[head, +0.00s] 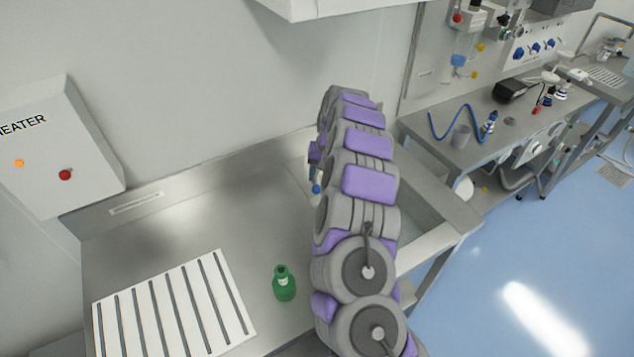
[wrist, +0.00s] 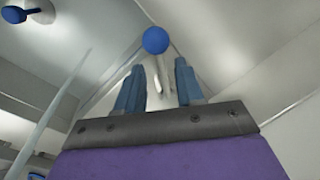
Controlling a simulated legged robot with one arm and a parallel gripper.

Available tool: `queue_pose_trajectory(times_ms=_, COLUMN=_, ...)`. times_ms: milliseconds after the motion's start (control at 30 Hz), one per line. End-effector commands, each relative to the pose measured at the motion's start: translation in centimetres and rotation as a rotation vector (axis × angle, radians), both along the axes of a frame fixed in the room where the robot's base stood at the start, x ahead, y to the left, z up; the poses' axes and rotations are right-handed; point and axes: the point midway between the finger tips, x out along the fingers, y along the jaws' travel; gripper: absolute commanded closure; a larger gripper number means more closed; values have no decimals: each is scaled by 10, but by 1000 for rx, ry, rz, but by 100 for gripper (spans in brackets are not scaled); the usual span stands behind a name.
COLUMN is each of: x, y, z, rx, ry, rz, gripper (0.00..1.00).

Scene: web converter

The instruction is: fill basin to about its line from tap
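My gripper (wrist: 158,72) is open in the wrist view, its two blue-grey fingers apart with nothing clearly between them. A round blue knob (wrist: 155,40) shows just beyond the fingertips; I cannot tell whether they touch it. A second blue knob (wrist: 14,14) is at the upper left. In the head view my arm reaches over a steel sink basin (head: 420,212), hiding much of it, the tap and my gripper. A small blue knob (head: 316,189) shows just left of my arm. The fill line and any water level cannot be made out.
A green bottle (head: 284,284) stands on the steel counter beside a white slatted rack (head: 172,310). A heater box (head: 62,150) with orange and red lights is on the left wall. Another bench (head: 480,125) with a blue hose stands at right.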

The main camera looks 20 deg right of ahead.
Motion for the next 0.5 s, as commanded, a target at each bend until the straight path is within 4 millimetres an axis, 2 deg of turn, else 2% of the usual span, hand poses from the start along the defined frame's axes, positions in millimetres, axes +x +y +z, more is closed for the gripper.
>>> queue_pose_trajectory(times_ms=33, x=0, y=2, z=-9, rx=0, ry=2, rz=0, gripper=63)
queue_pose_trajectory(times_ms=200, x=1, y=5, z=-26, rx=0, ry=1, rz=1, gripper=63)
queue_pose_trajectory(times_ms=500, x=2, y=7, z=-33, rx=0, ry=-1, rz=1, gripper=63)
